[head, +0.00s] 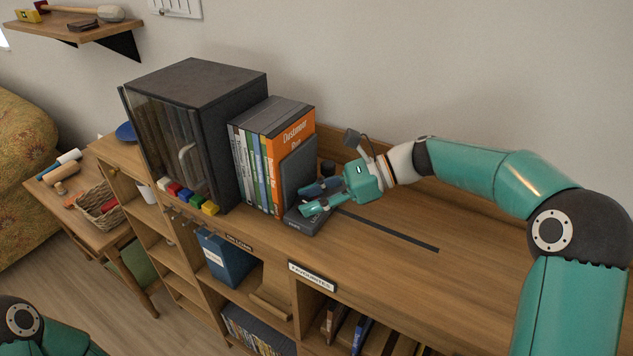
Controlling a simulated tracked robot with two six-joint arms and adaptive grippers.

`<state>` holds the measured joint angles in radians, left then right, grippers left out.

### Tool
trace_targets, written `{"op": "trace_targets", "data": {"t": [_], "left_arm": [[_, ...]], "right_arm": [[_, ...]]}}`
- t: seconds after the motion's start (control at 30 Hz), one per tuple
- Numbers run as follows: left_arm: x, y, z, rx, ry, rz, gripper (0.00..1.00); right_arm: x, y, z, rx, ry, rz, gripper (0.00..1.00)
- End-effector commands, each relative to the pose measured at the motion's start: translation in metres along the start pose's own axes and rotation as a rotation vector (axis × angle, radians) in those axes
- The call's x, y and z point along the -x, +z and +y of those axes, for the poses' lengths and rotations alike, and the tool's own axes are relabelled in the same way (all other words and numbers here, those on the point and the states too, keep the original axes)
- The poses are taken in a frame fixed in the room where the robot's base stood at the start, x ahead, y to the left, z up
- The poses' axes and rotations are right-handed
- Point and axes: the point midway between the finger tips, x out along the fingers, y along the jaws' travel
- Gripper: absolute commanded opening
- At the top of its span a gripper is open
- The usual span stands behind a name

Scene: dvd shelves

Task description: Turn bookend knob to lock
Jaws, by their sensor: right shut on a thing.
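The dark grey bookend (298,170) stands upright on the shelf top, against the right end of a row of DVD cases (264,160). Its base (305,222) lies flat on the wood, at the end of a dark slot. My right gripper (312,198) reaches in from the right, low over the base and beside the upright plate. Its fingers are shut on the bookend knob, which is mostly hidden between and behind them. A small dark round part (328,168) shows just behind the fingers; I cannot tell whether it belongs to the knob. My left gripper is out of view.
A black cabinet (205,85) with a clear door stands left of the cases, with coloured blocks (190,198) before it. The dark slot (395,232) runs right along the clear shelf top. A wooden back rail (400,195) and the wall stand behind.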

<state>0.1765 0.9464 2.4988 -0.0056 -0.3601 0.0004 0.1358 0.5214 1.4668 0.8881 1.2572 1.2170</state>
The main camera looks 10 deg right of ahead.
Motion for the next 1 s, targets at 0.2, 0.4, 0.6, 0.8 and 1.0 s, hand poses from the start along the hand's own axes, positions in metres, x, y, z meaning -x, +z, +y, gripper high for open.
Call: {"op": "trace_targets", "data": {"t": [0.2,0.4,0.6,0.8,1.0], "left_arm": [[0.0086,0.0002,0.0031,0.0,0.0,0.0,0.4],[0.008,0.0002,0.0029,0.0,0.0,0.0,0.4],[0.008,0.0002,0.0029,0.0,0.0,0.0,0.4],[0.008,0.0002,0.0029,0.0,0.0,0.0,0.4],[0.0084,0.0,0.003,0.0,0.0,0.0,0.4]], "right_arm": [[0.0012,0.0001,-0.0016,0.013,0.023,0.0,0.0],[0.001,-0.001,-0.0014,0.014,0.025,-0.001,0.0],[0.001,-0.001,-0.0013,0.013,0.024,-0.001,0.43],[0.0009,-0.0008,-0.0009,0.012,0.025,-0.001,0.58],[0.0016,-0.0005,-0.0008,0.012,0.026,-0.001,0.58]]}}
